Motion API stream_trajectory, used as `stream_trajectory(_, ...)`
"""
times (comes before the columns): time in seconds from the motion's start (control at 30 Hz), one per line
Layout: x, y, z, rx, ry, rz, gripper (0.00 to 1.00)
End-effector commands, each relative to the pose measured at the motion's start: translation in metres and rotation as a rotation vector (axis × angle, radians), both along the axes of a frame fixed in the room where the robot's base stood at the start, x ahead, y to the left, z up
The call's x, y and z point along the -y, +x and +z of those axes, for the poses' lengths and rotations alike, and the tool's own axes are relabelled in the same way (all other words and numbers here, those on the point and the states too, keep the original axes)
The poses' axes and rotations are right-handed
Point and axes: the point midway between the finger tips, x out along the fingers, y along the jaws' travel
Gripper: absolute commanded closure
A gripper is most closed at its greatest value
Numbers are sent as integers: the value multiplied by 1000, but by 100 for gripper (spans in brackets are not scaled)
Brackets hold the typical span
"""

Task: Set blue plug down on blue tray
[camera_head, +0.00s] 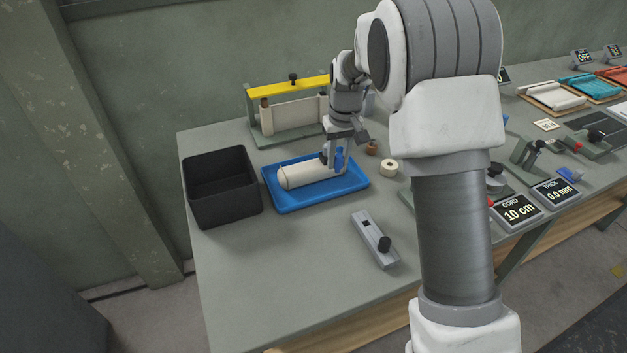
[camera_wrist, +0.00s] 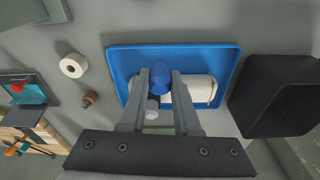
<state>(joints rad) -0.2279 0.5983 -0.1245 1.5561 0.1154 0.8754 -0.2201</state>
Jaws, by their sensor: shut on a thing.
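The blue plug (camera_head: 339,157) is between the fingers of my gripper (camera_head: 336,155), over the right part of the blue tray (camera_head: 318,200). In the wrist view the blue plug (camera_wrist: 161,79) sits between the fingertips of my gripper (camera_wrist: 160,76), which are shut on it. The blue tray (camera_wrist: 120,55) lies behind it in that view. A cream roll (camera_head: 303,175) lies in the tray, close beside the plug, and the fingers partly hide it in the wrist view (camera_wrist: 200,89). I cannot tell whether the plug touches the tray or the roll.
A black bin (camera_head: 221,188) stands left of the tray. A frame with a yellow bar (camera_head: 288,89) stands behind it. A tape ring (camera_head: 388,167) and a small brown piece (camera_head: 371,148) are to the right. A grey device (camera_head: 374,240) lies in front, with bare table around it.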

Motion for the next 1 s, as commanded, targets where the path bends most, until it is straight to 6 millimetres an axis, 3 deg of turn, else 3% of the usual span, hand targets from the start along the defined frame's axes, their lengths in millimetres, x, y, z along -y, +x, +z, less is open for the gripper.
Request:
stream_trajectory(0.13,-24,22,3,1,-1,68,100)
stream_trajectory(0.37,-40,33,3,-1,-1,114,100)
stream_trajectory(0.63,-41,33,-44,-3,-1,117,100)
stream_trajectory(1.0,-41,33,-82,-2,0,117,100)
